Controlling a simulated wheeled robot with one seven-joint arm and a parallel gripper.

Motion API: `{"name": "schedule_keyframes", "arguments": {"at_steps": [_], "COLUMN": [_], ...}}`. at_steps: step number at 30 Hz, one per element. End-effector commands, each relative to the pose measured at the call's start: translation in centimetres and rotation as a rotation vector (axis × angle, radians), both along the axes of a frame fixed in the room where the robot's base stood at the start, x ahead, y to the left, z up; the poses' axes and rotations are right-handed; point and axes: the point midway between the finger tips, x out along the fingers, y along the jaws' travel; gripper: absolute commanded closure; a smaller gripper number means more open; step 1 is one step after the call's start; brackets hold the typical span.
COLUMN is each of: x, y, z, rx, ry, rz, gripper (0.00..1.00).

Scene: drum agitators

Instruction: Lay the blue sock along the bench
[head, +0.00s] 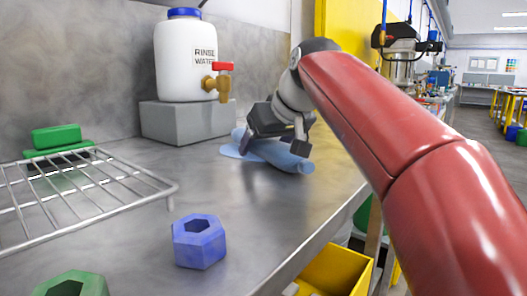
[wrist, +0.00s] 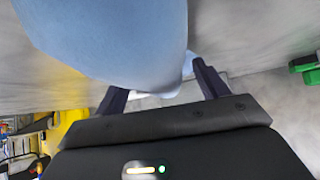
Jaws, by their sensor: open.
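The blue sock (head: 272,153) lies on the metal bench (head: 265,205), in front of and to the right of the grey block. It also fills the upper left of the wrist view (wrist: 115,40), close to the camera. My gripper (head: 274,145) is over the sock, fingers pointing down at it. Its two fingers show apart in the wrist view (wrist: 158,88), with part of the sock reaching between them. I cannot tell whether the fingers touch it. The gripper hides the middle of the sock in the head view.
A white rinse water container (head: 184,60) with a red-handled tap stands on a grey block (head: 188,121). A wire rack (head: 80,190), green blocks (head: 57,137), a blue hex piece (head: 199,241) and a green hex piece (head: 72,284) are at left. A yellow bin (head: 335,272) is below the bench's right edge.

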Motion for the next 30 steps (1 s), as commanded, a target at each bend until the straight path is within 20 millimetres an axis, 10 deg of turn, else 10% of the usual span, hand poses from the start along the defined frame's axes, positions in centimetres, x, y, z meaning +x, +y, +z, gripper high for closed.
{"name": "schedule_keyframes", "arguments": {"at_steps": [7,20,30], "x": [0.25,0.23,0.27], "y": [0.14,0.14,0.14], "z": [-0.23,-0.18,0.5], "rx": [0.0,0.001,0.001], "ry": [-0.001,-0.002,-0.002], "rz": [0.0,0.0,0.0], "gripper": [0.27,0.82,0.82]}}
